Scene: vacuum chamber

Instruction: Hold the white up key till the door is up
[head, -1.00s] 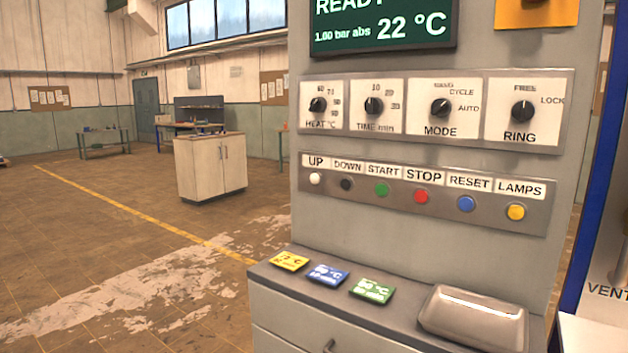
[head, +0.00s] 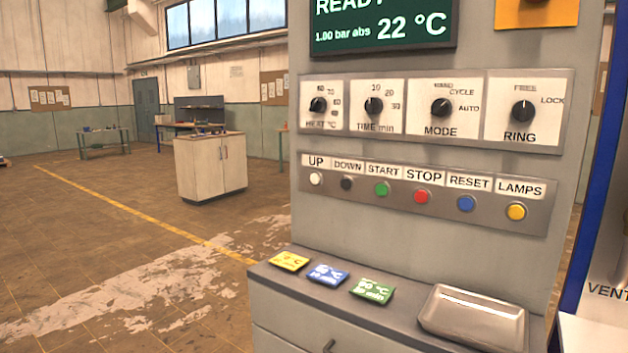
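The white UP key (head: 316,179) is the leftmost round button in the row on the grey control panel, under its UP label. The black DOWN key (head: 347,184) is just right of it. Nothing touches the keys. The green display (head: 383,25) above reads READY, about 1.00 bar abs and 22 °C. The chamber door is not clearly in view. Neither of my grippers is in view.
Green (head: 382,189), red (head: 421,196), blue (head: 466,203) and yellow (head: 515,212) buttons continue the row. Several knobs sit above. A ledge (head: 330,297) below holds three coloured cards and a metal tray (head: 472,318). Open floor lies left.

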